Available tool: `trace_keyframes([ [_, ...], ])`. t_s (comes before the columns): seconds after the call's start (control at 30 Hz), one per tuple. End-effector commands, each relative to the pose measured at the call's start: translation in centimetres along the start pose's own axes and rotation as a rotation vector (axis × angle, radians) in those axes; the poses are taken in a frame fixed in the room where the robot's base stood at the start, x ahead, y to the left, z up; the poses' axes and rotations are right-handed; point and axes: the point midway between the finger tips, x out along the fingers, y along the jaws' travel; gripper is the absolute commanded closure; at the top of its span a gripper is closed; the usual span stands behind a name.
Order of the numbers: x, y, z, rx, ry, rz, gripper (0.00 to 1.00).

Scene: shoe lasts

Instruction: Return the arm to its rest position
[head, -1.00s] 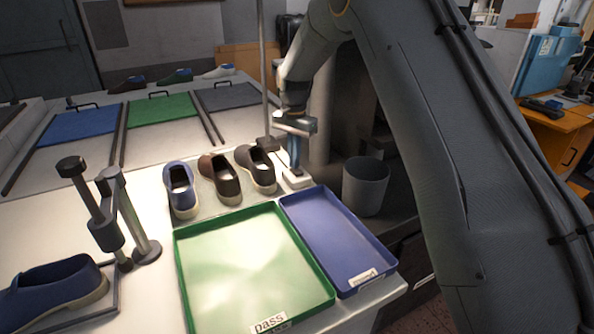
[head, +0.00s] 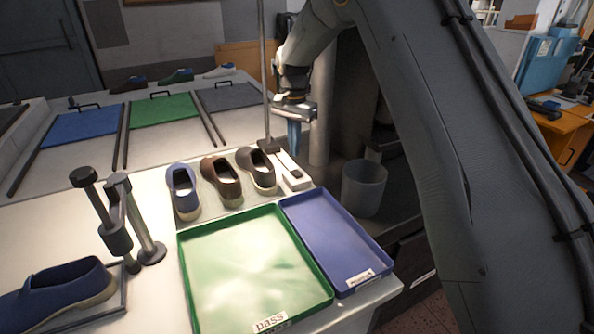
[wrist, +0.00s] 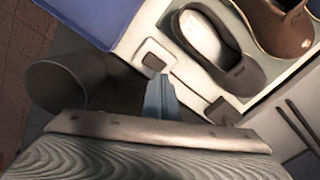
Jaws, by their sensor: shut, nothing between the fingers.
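My gripper (head: 294,138) hangs from my arm near the back right of the table in the head view, its blue fingers pointing down and together. It holds nothing and is above and behind the white block with a dark inset (head: 291,172). In the wrist view the shut fingers (wrist: 160,98) show at the centre, over the table's edge between the grey bin and a shoe. My arm spans the right half of the head view.
Blue, brown and dark shoes (head: 222,182) stand in a row behind the green tray (head: 183,262) and blue tray (head: 382,258). A grey bin (head: 364,188) is right of the table. A thin pole (head: 264,75) rises beside my gripper. A clamp stand (head: 118,225) is at left.

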Motion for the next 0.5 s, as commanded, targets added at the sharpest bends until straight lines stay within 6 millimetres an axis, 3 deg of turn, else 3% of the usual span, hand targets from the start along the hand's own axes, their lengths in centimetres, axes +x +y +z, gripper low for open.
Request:
trace_keyframes([
  [0.13, -1.07, 0.02, 0.02, 0.000, 0.000, 0.000, 1.00],
  [0.5, -1.26, 0.41, 0.07, -0.007, 0.001, -0.001, 1.00],
])
